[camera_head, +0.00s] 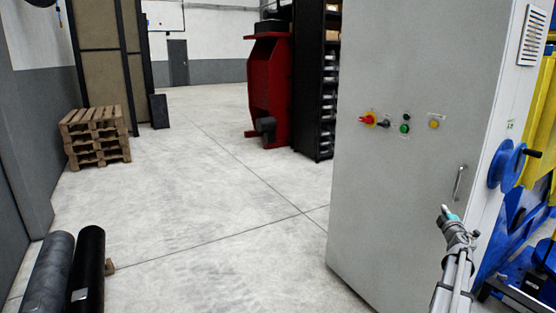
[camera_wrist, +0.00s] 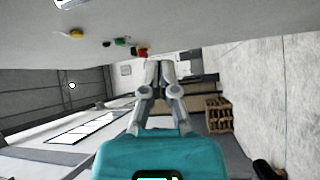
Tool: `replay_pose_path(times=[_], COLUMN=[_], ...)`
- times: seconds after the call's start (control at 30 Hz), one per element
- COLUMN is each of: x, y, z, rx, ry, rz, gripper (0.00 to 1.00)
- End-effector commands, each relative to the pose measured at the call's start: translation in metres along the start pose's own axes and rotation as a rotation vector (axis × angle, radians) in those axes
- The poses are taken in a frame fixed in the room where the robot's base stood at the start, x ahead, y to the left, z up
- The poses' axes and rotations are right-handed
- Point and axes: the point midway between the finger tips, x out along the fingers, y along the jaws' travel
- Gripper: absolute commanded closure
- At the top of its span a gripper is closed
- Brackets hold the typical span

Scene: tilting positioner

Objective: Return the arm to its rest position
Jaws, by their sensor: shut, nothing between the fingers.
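My gripper (camera_wrist: 160,68) shows in the wrist view with its two grey fingers together and nothing between them, ahead of its teal body. In the head view my arm rises from the lower right, and its end (camera_head: 446,211) is in front of the grey control cabinet (camera_head: 400,190), below the buttons and left of the door handle. I cannot tell the gap between it and the cabinet. The cabinet face also fills the top of the wrist view (camera_wrist: 220,22). The wrist view is turned sideways.
The cabinet carries a red-yellow switch (camera_head: 369,119), a green button (camera_head: 404,128) and a yellow button (camera_head: 434,121). A blue handwheel (camera_head: 507,165) sticks out at its right side. Pallets (camera_head: 97,137) and dark rolls (camera_head: 88,270) are at left. The middle floor is clear.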

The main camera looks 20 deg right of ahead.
Motion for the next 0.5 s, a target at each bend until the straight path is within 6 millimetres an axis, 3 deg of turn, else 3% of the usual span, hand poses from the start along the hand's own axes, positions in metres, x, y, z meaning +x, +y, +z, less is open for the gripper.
replay_pose_path(times=[0.03, 0.27, 0.5], x=[0.001, 0.003, -0.008], y=[-0.004, -0.024, -0.055], z=[-0.019, -0.081, -0.144], rx=[0.031, 0.179, 0.335], ry=[-0.017, -0.123, -0.237], rz=[0.005, 0.008, -0.039], gripper=[1.00, 1.00, 1.00])
